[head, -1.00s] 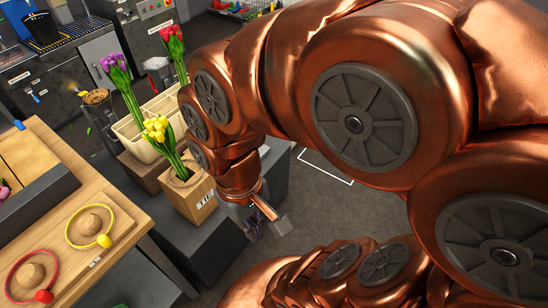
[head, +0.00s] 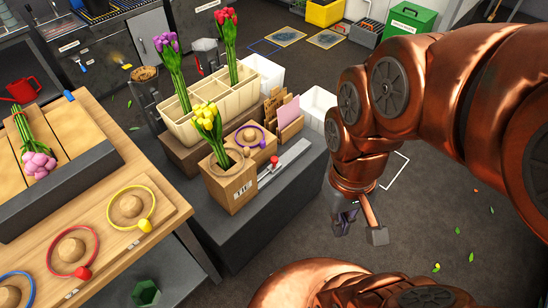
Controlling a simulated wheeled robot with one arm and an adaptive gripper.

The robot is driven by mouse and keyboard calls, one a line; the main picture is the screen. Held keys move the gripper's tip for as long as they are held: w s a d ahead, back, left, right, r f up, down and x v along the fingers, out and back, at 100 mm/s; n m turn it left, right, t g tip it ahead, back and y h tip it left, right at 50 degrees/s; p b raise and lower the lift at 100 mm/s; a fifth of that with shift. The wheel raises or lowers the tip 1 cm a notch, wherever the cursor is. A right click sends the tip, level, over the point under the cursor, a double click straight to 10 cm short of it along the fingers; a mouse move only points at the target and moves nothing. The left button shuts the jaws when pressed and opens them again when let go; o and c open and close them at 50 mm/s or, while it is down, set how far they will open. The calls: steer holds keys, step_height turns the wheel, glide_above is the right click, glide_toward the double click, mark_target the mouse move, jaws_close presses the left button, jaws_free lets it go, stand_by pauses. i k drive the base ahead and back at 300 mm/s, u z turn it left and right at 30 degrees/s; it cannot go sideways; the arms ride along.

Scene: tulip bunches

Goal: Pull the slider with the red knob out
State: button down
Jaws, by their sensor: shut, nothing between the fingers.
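A small red knob (head: 274,160) stands on a pale grey metal slider strip (head: 292,153) on top of the dark bench (head: 270,205). The strip lies right of the cardboard box with yellow tulips. My gripper (head: 352,222) hangs to the right of the bench, over the floor and apart from the knob. It is shut and empty. No part of my arm covers the knob.
The cardboard box (head: 233,190) with yellow tulips (head: 207,118) stands close left of the slider. A cream divided planter (head: 190,125) and an upright card holder (head: 284,118) stand behind. The wooden table (head: 110,225) with ringed domes is at left.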

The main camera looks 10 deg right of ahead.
mark_target(275, 166)
steer(key=u, duration=0.05)
steer(key=k, duration=0.5)
steer(key=u, duration=1.05)
steer(key=i, duration=0.2)
steer(key=u, duration=0.15)
